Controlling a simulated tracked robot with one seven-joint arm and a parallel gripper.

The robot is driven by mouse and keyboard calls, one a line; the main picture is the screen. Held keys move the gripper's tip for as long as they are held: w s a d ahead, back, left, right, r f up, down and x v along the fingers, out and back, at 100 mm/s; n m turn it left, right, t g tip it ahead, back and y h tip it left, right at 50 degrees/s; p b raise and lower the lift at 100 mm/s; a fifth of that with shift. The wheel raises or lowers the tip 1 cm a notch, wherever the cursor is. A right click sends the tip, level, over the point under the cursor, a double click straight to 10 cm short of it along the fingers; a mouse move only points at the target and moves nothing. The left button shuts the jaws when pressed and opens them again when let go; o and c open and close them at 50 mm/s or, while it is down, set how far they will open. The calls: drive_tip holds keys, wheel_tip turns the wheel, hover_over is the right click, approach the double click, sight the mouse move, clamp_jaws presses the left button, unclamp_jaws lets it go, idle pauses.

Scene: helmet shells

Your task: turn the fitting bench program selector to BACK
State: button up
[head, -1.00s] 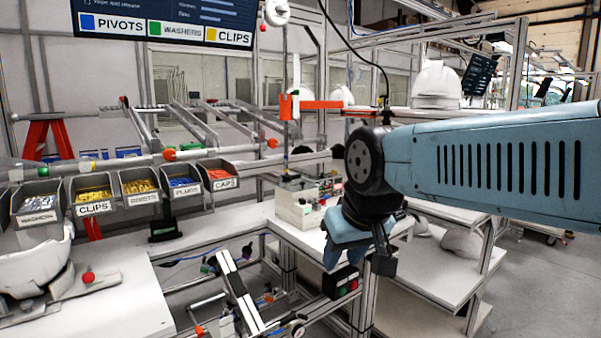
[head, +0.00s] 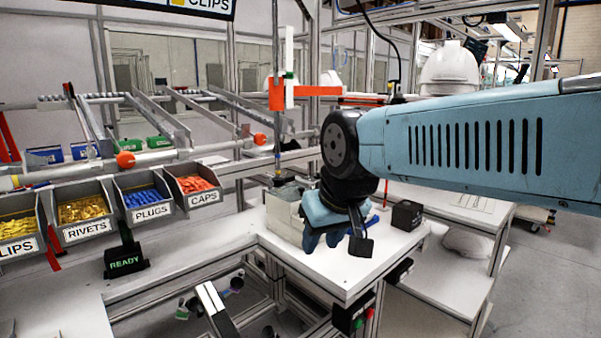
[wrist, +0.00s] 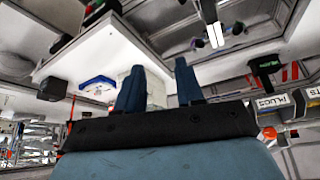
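The fitting bench (head: 345,275) is a white top on a metal frame, right of centre in the head view. A pale beige box unit (head: 284,220) stands on it, partly hidden behind my gripper (head: 322,242). I cannot make out the program selector or its markings; it may be hidden. My gripper points down in front of the box's right side, blue fingers apart and empty. In the wrist view, upside down, the fingers (wrist: 160,70) stand apart, with the pale box partly behind them. I cannot tell the gap to the box.
A black button box (head: 352,314) with green and red buttons hangs below the bench's front corner. A dark cube (head: 407,215) stands on the bench's right side. A black READY sign (head: 125,260) and part bins (head: 193,190) are at left. A red-orange bar (head: 290,93) is above.

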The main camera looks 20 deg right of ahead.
drive_tip(key=shift+d, duration=0.1)
drive_tip(key=w+d+r+m+t+h, duration=0.15)
drive_tip(key=w+d, duration=0.25)
drive_tip(key=w, duration=0.4)
drive_tip(key=w+d+r+m, duration=0.2)
drive_tip(key=w+d, duration=0.3)
drive_tip(key=w, duration=0.3)
drive_tip(key=m+t+h, duration=0.2)
drive_tip(key=t+h, duration=0.2)
approach(318, 173)
drive_tip(key=s+r, duration=0.3)
drive_tip(key=s, duration=0.4)
drive_tip(key=shift+n+t+y, duration=0.55)
drive_tip(key=shift+n+t, duration=0.2)
drive_tip(key=shift+n, duration=0.1)
drive_tip(key=shift+a+f+x, duration=0.1)
drive_tip(key=shift+a+x, duration=0.1)
drive_tip(key=shift+x, duration=2.6)
drive_tip(key=shift+a+f+x, duration=0.1)
drive_tip(key=shift+a+x, duration=0.1)
drive_tip(key=shift+x, duration=2.6)
drive_tip(key=shift+a+f+x, duration=0.1)
drive_tip(key=shift+a+x, duration=0.15)
drive_tip(key=shift+x, duration=2.55)
drive_tip(key=shift+c, duration=0.3)
